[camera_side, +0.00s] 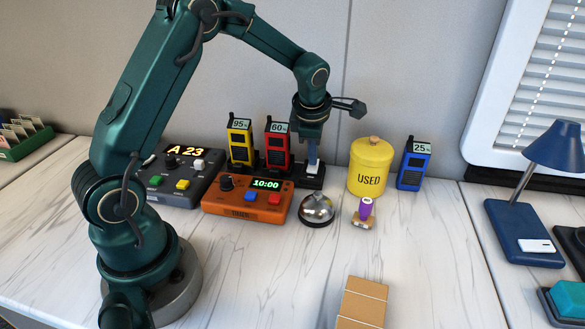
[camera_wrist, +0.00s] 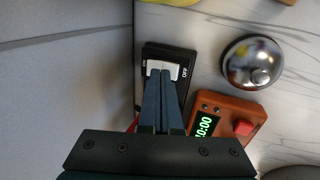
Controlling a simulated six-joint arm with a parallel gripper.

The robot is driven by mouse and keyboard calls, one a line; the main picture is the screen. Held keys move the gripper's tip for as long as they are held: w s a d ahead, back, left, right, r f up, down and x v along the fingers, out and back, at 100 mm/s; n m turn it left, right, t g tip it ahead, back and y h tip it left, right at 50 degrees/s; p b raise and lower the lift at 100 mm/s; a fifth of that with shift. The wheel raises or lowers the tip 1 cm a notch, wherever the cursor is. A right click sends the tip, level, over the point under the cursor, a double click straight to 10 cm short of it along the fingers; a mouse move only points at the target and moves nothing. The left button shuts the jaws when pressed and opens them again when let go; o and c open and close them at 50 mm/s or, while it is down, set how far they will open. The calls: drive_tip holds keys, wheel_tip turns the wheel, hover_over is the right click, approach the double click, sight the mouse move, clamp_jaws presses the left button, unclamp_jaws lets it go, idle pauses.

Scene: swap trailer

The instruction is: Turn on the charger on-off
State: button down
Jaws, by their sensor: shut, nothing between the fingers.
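The charger (camera_side: 312,183) is a black base at the back of the table, holding a yellow radio marked 95% (camera_side: 240,141) and a red radio marked 60% (camera_side: 277,145). Its white on-off switch (camera_side: 313,169) is at the right end. In the wrist view, the white switch (camera_wrist: 162,67) sits on the black charger end (camera_wrist: 178,54) beside the word OFF. My gripper (camera_side: 313,160) is shut and empty, pointing down with its tips at the switch. In the wrist view, the fingertips (camera_wrist: 162,76) overlap the switch's near edge; whether they touch it I cannot tell.
An orange timer box (camera_side: 225,208) reading 10:00 and a silver bell (camera_side: 317,209) stand in front. A yellow USED jar (camera_side: 370,168), a blue radio marked 25% (camera_side: 412,164) and a purple-handled stamp (camera_side: 365,212) are to the right. A dark ticket console (camera_side: 177,180) is left.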

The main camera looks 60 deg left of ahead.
drive_tip(key=v, duration=1.3)
drive_tip(key=shift+r, duration=0.1)
drive_tip(key=shift+w+a+r, duration=0.15)
drive_tip(key=shift+w+a, duration=0.35)
drive_tip(key=x, duration=1.4)
